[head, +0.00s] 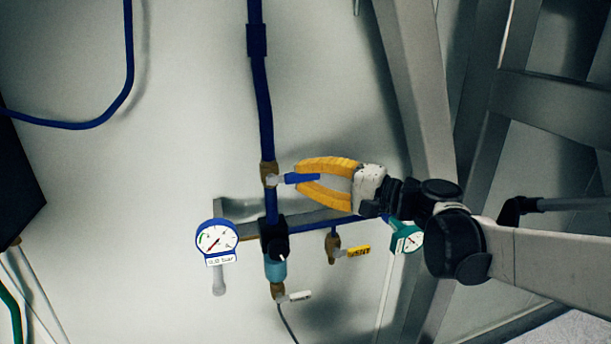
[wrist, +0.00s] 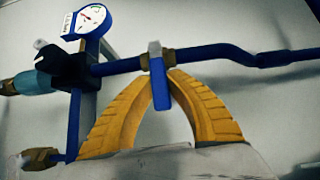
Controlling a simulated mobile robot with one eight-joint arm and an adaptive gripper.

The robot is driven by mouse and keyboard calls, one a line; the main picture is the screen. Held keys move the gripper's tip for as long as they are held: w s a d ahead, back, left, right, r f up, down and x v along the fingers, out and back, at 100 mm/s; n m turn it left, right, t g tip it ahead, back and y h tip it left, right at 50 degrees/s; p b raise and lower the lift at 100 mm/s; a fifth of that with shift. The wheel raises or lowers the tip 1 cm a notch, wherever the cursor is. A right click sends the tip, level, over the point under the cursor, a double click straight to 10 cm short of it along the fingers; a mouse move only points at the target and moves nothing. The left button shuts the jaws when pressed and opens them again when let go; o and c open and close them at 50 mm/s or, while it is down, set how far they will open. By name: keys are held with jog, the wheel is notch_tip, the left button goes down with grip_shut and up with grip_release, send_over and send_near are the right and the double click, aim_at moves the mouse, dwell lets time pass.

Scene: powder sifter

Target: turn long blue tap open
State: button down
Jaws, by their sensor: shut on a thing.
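The long blue tap (head: 303,178) is a blue lever on a brass valve (head: 269,174) in the blue vertical pipe. In the head view the lever points right, across the pipe. My gripper (head: 300,178) has yellow fingers and comes from the right. Its fingers are closed around the lever near the valve. In the wrist view the blue lever (wrist: 160,83) lies between the two yellow fingertips (wrist: 160,80), which meet close to the brass fitting.
A round gauge (head: 217,240) is at the lower left, also in the wrist view (wrist: 90,20). A yellow-handled tap (head: 356,251), a white-handled tap (head: 298,295) and a green gauge (head: 407,238) sit below my gripper. Grey frame beams (head: 415,80) stand at the right.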

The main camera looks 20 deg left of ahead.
aim_at(269, 160)
jog(key=r+n+h+p, duration=0.1)
jog(key=p, duration=0.1)
jog(key=r+n+h+p, duration=0.1)
jog(key=r+h+p, duration=0.1)
jog(key=shift+s+a+n, duration=0.15)
jog(key=shift+a+n, duration=0.15)
jog(key=shift+s+a+r+n+h+p, duration=0.2)
jog(key=shift+r+n+h+p, duration=0.15)
jog(key=shift+h+p, duration=0.2)
jog(key=shift+s+a+r+n+h+p, duration=0.1)
jog(key=shift+a+r+n+h+p, duration=0.1)
jog(key=shift+n+h+p, duration=0.3)
jog(key=shift+s+a+r+n+t+h+p, duration=0.2)
jog(key=shift+r+n+h+p, duration=0.1)
jog(key=shift+h+p, duration=0.15)
jog(key=shift+s+a+r+n+t+h+p, duration=0.1)
jog(key=shift+a+r+n+h+p, duration=0.2)
jog(key=shift+h, duration=0.2)
jog(key=n+h, duration=0.1)
jog(key=s+a+n+t+h+p, duration=0.1)
jog(key=h, duration=0.1)
jog(key=shift+a+r, duration=0.3)
jog(key=shift+s+a+n+t+h, duration=0.4)
jog(key=shift+a+n+t+h, duration=0.35)
jog(key=shift+h, duration=0.45)
jog(key=c, duration=1.3)
grip_release()
